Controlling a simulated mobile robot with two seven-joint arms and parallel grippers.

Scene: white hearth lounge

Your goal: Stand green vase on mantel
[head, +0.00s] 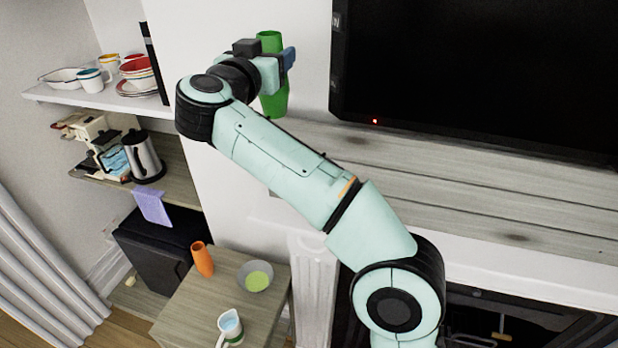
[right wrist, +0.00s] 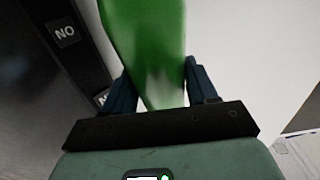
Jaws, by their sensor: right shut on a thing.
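The green vase (head: 274,104) is upright in the head view, near the left end of the mantel (head: 450,185). My right gripper (head: 279,63) is shut on its middle, with the arm reaching across from the lower right. The vase's top and bottom show above and below the gripper. Its base is close to the mantel's left end, and I cannot tell whether it touches. In the right wrist view the vase (right wrist: 150,40) fills the space between the blue fingers (right wrist: 160,88). The mantel is a pale wooden slab, partly hidden by my arm. My left gripper is not in view.
A black television (head: 480,75) stands over the mantel, right of the vase. Left are a shelf (head: 60,97) with dishes and a lower one with a kettle (head: 143,157). A small table (head: 190,315) below holds an orange vase (head: 202,259), a bowl (head: 256,276) and a jug (head: 230,328).

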